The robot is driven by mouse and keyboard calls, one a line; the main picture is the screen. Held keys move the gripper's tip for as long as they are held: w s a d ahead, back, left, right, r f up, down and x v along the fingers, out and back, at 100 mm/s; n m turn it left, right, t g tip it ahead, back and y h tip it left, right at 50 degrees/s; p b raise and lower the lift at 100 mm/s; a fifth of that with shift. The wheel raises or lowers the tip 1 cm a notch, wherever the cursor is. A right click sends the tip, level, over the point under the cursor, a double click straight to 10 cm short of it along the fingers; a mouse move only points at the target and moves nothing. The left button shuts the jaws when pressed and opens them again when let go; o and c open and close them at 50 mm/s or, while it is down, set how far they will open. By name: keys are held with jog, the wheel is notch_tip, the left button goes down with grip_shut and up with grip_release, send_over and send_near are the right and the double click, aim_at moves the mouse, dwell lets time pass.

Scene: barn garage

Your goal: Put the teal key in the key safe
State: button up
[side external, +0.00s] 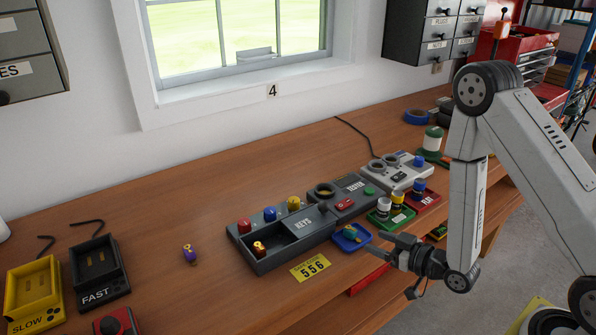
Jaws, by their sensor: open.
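The key safe (284,261) is a long dark grey box marked KEYS, with red, blue and yellow knobs along its back. A small yellow and red piece (259,248) stands in its open left compartment. A small teal piece (350,232), which looks like the teal key, lies in a blue tray (340,246) just right of the safe; its exact shape is too small to tell. My gripper (376,252) is open, low over the bench at the front right edge of the blue tray, pointing left. I cannot tell whether it touches the tray.
A yellow 556 plate (312,266) lies before the safe. A tester box (350,195), a green tray (391,219) and a red tray (424,199) stand behind my gripper. A purple piece (189,254) stands alone at left, near the SLOW (34,296) and FAST (97,273) docks. Bench behind the safe is clear.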

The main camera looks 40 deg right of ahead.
jog(key=shift+s+r, duration=0.1)
jog(key=shift+s, duration=0.2)
jog(key=shift+w, duration=0.15)
dwell(0.4)
